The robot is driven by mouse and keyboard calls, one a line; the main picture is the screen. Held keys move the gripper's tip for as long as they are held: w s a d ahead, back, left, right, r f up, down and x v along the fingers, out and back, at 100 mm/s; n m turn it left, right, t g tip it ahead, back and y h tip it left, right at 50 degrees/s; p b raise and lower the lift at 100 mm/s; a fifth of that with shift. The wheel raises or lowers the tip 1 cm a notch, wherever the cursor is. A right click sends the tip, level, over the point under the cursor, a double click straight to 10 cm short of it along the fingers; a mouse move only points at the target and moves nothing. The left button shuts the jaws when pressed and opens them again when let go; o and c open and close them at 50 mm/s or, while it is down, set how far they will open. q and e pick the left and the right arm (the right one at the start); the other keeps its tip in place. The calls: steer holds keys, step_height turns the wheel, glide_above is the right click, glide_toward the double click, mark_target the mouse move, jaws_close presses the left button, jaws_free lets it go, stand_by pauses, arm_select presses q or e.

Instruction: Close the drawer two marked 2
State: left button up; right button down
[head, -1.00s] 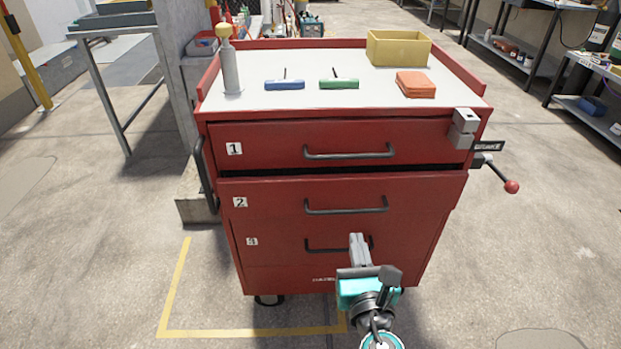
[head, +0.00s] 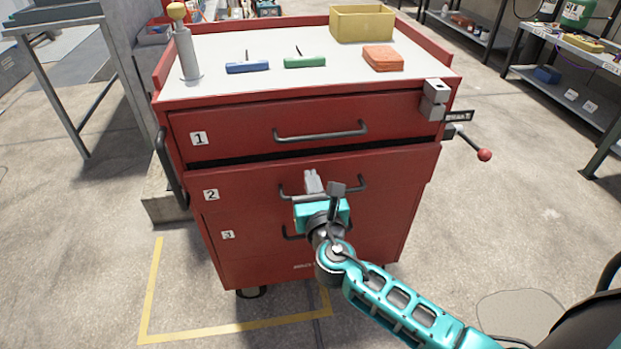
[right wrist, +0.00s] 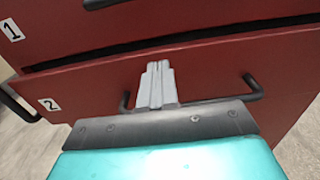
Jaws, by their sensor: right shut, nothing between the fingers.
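Drawer two (head: 240,190), marked 2, is the second drawer of a red cart. It stands out a little from the cart, with a dark gap along its top edge; it also shows in the right wrist view (right wrist: 90,84). Its dark bar handle (head: 361,183) is partly hidden behind my right gripper (head: 313,182). That gripper is shut and empty, its fingertips in front of the handle's middle. In the right wrist view the fingers (right wrist: 158,84) point at the drawer front between the handle's ends. I cannot tell whether they touch. My left gripper is not in view.
Drawer one (head: 240,137) above appears closed; drawer three (head: 250,250) is below. A grey latch block (head: 434,100) and a red-knobbed lever (head: 484,154) are at the cart's upper right. Tools and a yellow bin (head: 361,24) stand on top. Floor is clear around the front.

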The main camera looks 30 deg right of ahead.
mark_target(308, 166)
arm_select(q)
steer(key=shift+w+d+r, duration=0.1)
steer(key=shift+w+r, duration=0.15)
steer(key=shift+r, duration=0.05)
arm_select(e)
steer(key=shift+x, duration=0.9)
steer(key=x, duration=0.3)
steer(key=shift+w, duration=0.25)
steer(key=shift+w+d, duration=0.15)
steer(key=shift+w, duration=0.1)
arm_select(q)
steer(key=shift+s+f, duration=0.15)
arm_select(e)
steer(key=shift+d+r, duration=0.1)
steer(key=shift+r, duration=0.15)
